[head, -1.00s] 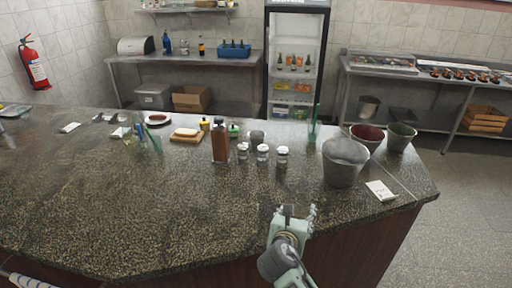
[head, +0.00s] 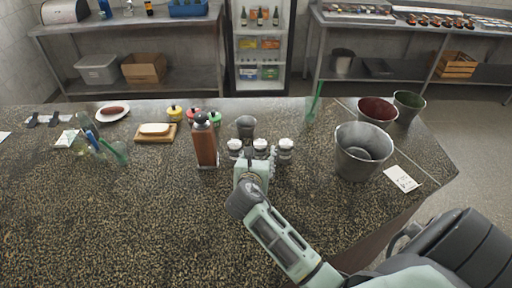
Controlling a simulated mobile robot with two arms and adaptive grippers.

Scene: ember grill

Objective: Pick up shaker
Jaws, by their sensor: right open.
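Three small glass shakers with pale metal caps stand in a row on the speckled counter (head: 180,215): a left shaker (head: 235,147), a middle shaker (head: 260,146) and a right shaker (head: 285,148). My right gripper (head: 260,158) is open and right in front of the middle shaker. It hides that shaker's lower part. I cannot tell whether the fingers are around the shaker or just short of it. My left gripper is out of view.
A brown bottle (head: 204,142) stands left of the shakers, and a small grey cup (head: 246,126) stands behind them. A metal bucket (head: 361,155) and a note card (head: 402,178) are to the right. The counter's front left is clear.

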